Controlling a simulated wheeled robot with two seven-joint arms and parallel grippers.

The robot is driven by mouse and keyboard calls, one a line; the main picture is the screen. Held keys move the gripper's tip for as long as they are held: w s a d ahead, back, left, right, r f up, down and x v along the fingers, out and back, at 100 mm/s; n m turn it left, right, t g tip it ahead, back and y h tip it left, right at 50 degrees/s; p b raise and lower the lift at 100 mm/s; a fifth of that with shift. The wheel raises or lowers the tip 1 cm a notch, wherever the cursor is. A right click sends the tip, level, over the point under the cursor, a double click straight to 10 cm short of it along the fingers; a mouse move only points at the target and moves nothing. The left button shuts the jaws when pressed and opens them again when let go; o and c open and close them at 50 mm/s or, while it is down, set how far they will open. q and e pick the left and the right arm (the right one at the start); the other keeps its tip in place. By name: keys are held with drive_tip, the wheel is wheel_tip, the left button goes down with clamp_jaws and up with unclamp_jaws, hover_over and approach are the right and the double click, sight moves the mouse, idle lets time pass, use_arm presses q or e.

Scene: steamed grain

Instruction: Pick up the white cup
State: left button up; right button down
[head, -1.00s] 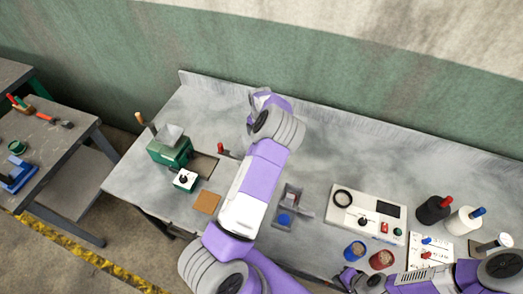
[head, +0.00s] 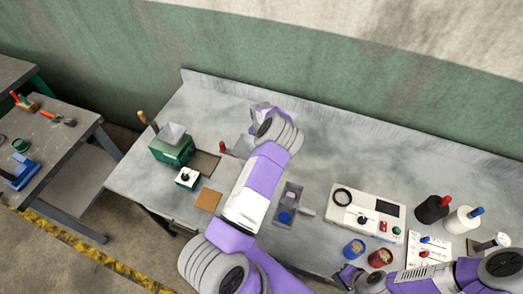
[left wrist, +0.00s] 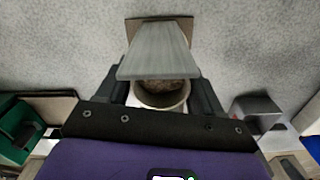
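In the left wrist view a pale, off-white cup (left wrist: 160,104) with brown, grainy contents is between the two dark fingers of my left gripper (left wrist: 161,85). A grey slab-like piece (left wrist: 158,52) hides the far part of the cup. The fingers are spread about as wide as the cup; I cannot tell whether they press on it. In the head view my left gripper (head: 247,140) is mostly hidden behind its own arm, and that cup cannot be made out. My right gripper (head: 348,275) is low in the head view, beside the blue jar (head: 354,249); its opening is unclear.
A green box (head: 172,147) and a brown square (head: 208,200) are on the table at left. A grey tray (head: 284,218) and a white device (head: 367,213) are right of my left arm. A black canister (head: 432,209) and a white canister (head: 461,220) stand farther right.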

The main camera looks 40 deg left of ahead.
use_arm(q)
drive_tip(key=c, duration=0.7)
